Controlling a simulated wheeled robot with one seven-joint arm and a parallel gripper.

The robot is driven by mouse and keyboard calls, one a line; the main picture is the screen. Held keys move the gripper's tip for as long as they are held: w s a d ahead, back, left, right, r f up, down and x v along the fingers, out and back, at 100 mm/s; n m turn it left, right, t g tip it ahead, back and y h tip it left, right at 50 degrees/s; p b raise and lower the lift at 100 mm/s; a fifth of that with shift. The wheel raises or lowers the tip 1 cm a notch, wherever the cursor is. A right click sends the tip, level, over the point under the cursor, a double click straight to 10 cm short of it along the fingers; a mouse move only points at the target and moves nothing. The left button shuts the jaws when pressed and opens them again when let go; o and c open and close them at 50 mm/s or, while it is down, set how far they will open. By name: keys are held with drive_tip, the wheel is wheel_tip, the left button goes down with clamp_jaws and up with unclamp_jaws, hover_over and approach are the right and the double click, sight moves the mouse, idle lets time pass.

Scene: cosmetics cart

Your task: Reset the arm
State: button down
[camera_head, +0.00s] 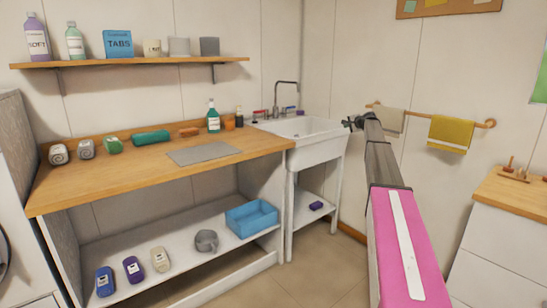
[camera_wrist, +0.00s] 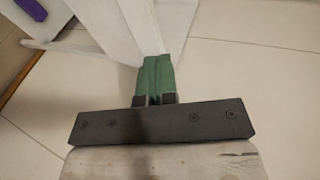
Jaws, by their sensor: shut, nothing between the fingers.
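My arm reaches forward at the right of the head view, and my gripper (camera_head: 352,123) shows small and dark at its far end, in front of the wall beside the white sink (camera_head: 318,147). In the wrist view my gripper (camera_wrist: 155,62) has its green fingers together with nothing between them. It points down over the pale tiled floor, near a white leg of the sink stand (camera_wrist: 107,30). Whether the fingers touch anything is not clear, but they look free.
A wooden counter (camera_head: 100,185) with bottles and rolled towels stands left, above a shelf with a blue basket (camera_head: 252,217). A towel rail with a yellow towel (camera_head: 450,134) is on the right wall. A white cabinet (camera_head: 495,245) stands right. Open floor (camera_head: 320,270) lies between.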

drive_tip(key=s+a+f+n+g+h, duration=0.1)
drive_tip(key=s+a+f+n+g, duration=0.1)
drive_tip(key=s+a+f, duration=0.6)
drive_tip(key=s+a+f+n+g, duration=0.2)
drive_tip(key=s+a+f, duration=0.2)
drive_tip(key=s+f, duration=0.75)
drive_tip(key=s+a+f+n+g+h, duration=0.1)
drive_tip(key=s+a+f+n+g, duration=0.15)
drive_tip(key=s+a+f, duration=0.7)
drive_tip(key=s+f+n+g+h, duration=0.1)
drive_tip(key=s+f+g, duration=0.1)
drive_tip(key=s, duration=1.1)
drive_tip(key=s+a+f+n+g+h, duration=0.1)
drive_tip(key=s+f, duration=0.3)
drive_tip(key=s, duration=0.9)
drive_tip(key=s+a+f+n+g+h, duration=0.1)
drive_tip(key=s+f+n+g+h, duration=0.1)
drive_tip(key=s, duration=1.2)
drive_tip(key=shift+f+n+g, duration=0.35)
drive_tip(key=shift+f+n, duration=0.3)
drive_tip(key=shift+n, duration=0.1)
